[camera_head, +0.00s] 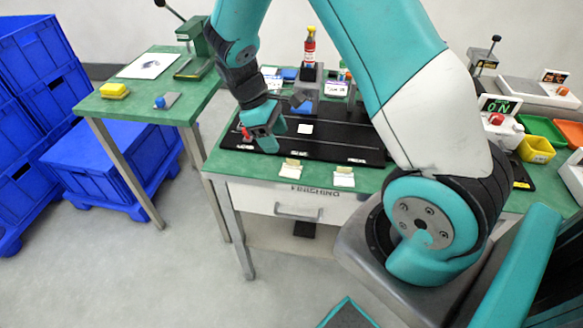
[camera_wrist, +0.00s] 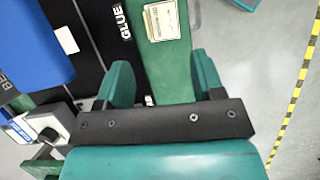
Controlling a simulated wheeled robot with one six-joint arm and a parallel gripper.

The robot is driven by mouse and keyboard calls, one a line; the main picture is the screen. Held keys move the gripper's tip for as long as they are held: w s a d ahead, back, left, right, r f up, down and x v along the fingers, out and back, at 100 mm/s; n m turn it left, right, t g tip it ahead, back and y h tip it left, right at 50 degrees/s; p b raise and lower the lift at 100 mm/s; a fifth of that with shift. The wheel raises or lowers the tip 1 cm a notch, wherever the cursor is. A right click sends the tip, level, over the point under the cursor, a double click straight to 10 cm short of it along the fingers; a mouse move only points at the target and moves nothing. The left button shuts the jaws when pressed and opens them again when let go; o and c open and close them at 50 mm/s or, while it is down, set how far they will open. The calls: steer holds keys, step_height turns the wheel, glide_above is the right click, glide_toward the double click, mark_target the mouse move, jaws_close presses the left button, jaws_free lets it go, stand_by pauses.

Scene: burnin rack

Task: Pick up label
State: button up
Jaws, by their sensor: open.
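A small blank white square, which looks like a label (camera_head: 305,128), lies on the black mat (camera_head: 335,140). It seems to be the white piece (camera_wrist: 67,39) at upper left in the wrist view. A cream label pad (camera_head: 291,167) lies on the green bench's front edge, and a cream printed piece (camera_wrist: 161,20) lies on green in the wrist view. A whiter pad (camera_head: 344,176) lies to its right. My gripper (camera_head: 265,130) hangs over the mat's left end. Its teal fingers (camera_wrist: 162,78) are apart with nothing between them. I cannot tell which piece is the task's label.
A red bottle (camera_head: 310,48) stands behind the mat. A blue block (camera_head: 305,107) stands near the mat's back edge. Yellow (camera_head: 536,149) and green (camera_head: 544,128) bins are on the right. Another green table (camera_head: 145,108) stands left, beside blue crates (camera_head: 105,165). The floor in front is clear.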

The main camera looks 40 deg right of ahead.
mark_target(293, 171)
steer(key=x, duration=0.8)
steer(key=shift+s+f+p, duration=0.25)
steer(key=shift+f+p, duration=0.05)
steer(key=shift+p, duration=0.1)
steer(key=c, duration=0.7)
